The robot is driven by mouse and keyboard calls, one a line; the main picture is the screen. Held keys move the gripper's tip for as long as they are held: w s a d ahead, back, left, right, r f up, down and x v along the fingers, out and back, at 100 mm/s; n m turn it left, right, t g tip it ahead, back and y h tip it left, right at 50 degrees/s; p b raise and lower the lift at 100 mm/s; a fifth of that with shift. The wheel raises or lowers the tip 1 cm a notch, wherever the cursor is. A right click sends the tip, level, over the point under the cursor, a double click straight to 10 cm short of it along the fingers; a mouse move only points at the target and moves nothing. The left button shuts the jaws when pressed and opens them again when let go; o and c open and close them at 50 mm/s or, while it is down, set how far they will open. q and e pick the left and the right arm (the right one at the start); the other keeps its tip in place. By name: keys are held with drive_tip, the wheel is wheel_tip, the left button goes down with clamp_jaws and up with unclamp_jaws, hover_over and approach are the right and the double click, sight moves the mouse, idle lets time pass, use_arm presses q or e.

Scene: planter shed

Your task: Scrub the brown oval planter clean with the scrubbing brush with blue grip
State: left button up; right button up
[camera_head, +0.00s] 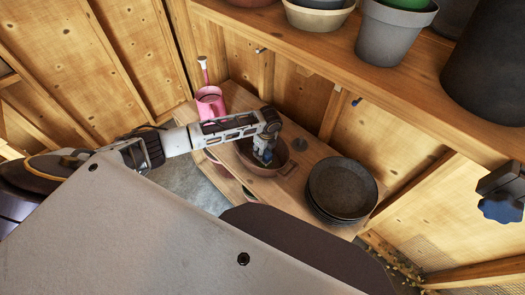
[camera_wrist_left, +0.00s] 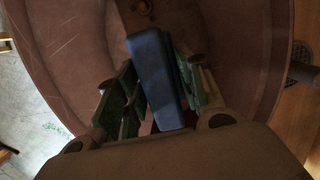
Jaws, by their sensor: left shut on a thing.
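The brown oval planter (camera_head: 283,163) stands on the wooden bench, left of a stack of dark saucers. In the left wrist view the planter's inner wall (camera_wrist_left: 243,40) fills most of the picture, with pale scratch-like marks at upper left. My left gripper (camera_head: 263,156) reaches down into the planter. It is shut on the scrubbing brush, whose blue grip (camera_wrist_left: 157,80) shows between the fingers. The brush's bristles are hidden, so I cannot tell whether they touch the planter. My right gripper does not show.
A pink watering can (camera_head: 210,100) stands behind my left arm. Dark saucers (camera_head: 343,190) are stacked on the bench (camera_head: 308,157), right of the planter. A shelf (camera_head: 330,45) with pots overhangs the back. A dark fitting with a blue knob (camera_head: 502,210) is at the right edge.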

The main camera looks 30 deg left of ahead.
sight(268, 158)
use_arm(q)
drive_tip(key=c, duration=0.5)
drive_tip(key=shift+o, duration=0.2)
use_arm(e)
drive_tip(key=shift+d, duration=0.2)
use_arm(q)
drive_tip(key=shift+f, duration=0.25)
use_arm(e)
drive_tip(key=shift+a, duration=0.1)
use_arm(q)
drive_tip(key=shift+f+b, duration=0.35)
drive_tip(key=shift+f, duration=0.4)
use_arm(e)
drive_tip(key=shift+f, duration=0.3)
use_arm(q)
drive_tip(key=shift+d, duration=0.15)
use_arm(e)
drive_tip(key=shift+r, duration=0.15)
use_arm(q)
drive_tip(key=shift+s+d+r+p, duration=0.1)
drive_tip(key=shift+s+d+p, duration=0.2)
drive_tip(key=shift+d+p, duration=0.45)
drive_tip(key=shift+s+d+r+p, duration=0.1)
drive_tip(key=shift+s+d+p, duration=0.2)
drive_tip(key=shift+d+p, duration=0.4)
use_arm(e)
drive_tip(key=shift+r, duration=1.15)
use_arm(q)
drive_tip(key=shift+d+f, duration=0.1)
